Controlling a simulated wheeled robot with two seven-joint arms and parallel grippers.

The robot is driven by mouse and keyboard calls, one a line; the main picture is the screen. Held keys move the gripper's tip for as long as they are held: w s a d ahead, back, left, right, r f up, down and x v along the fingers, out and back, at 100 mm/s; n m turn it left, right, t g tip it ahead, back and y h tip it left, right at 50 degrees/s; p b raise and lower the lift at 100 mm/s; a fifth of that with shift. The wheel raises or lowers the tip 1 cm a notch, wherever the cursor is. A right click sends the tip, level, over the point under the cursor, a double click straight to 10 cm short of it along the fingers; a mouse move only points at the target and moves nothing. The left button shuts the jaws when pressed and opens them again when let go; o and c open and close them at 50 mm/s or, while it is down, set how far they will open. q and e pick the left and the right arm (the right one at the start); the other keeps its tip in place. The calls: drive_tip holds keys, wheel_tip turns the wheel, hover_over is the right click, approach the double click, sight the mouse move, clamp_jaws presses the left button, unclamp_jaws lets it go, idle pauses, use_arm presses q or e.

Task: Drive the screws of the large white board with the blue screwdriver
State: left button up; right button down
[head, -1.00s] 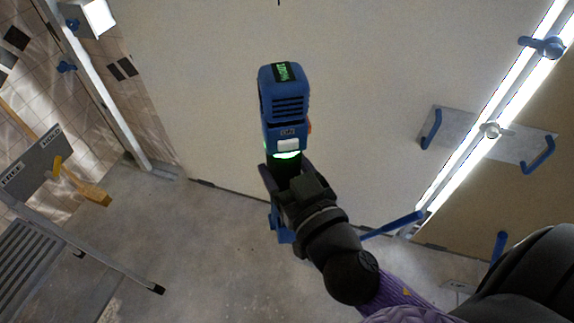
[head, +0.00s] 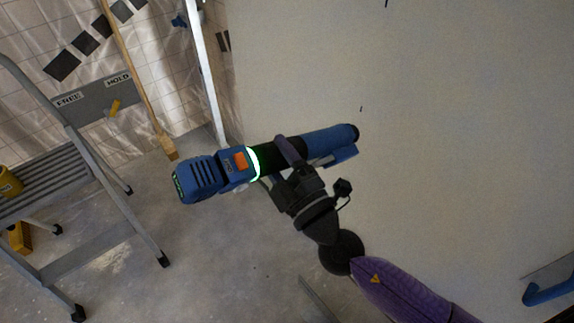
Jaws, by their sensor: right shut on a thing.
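The blue screwdriver (head: 206,177) is a thick power tool with a glowing green ring. My right gripper (head: 284,158) is shut around its dark middle. The tool lies nearly level in the picture, its body to the left and its blue front end to the right, in front of the large white board (head: 430,130). I cannot tell whether its front end touches the board. Small dark marks show on the board near the top and just above the tool's front end; they are too small to identify. My left gripper is not in view.
A grey stepladder (head: 90,180) stands at the left, with a yellow item on it. A wooden-handled tool (head: 140,80) leans by the tiled wall (head: 40,30). A metal upright (head: 203,70) stands beside the board. A blue handle (head: 548,292) shows at the lower right. Bare floor (head: 220,270) lies below.

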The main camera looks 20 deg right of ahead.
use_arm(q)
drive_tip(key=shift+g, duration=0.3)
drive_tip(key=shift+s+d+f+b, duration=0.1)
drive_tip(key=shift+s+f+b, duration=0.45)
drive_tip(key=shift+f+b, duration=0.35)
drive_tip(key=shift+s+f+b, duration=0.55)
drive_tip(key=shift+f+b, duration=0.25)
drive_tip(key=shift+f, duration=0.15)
use_arm(e)
drive_tip(key=w+d+f+n+y, duration=0.2)
drive_tip(key=w+f+n, duration=0.2)
drive_tip(key=n, duration=0.1)
drive_tip(key=shift+d+f, duration=0.35)
drive_tip(key=shift+w, duration=0.1)
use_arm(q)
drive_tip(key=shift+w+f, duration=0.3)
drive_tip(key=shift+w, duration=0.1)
use_arm(e)
drive_tip(key=shift+d, duration=0.1)
use_arm(q)
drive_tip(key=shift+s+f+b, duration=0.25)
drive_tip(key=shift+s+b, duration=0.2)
drive_tip(key=shift+b, duration=0.1)
use_arm(e)
drive_tip(key=shift+d, duration=0.3)
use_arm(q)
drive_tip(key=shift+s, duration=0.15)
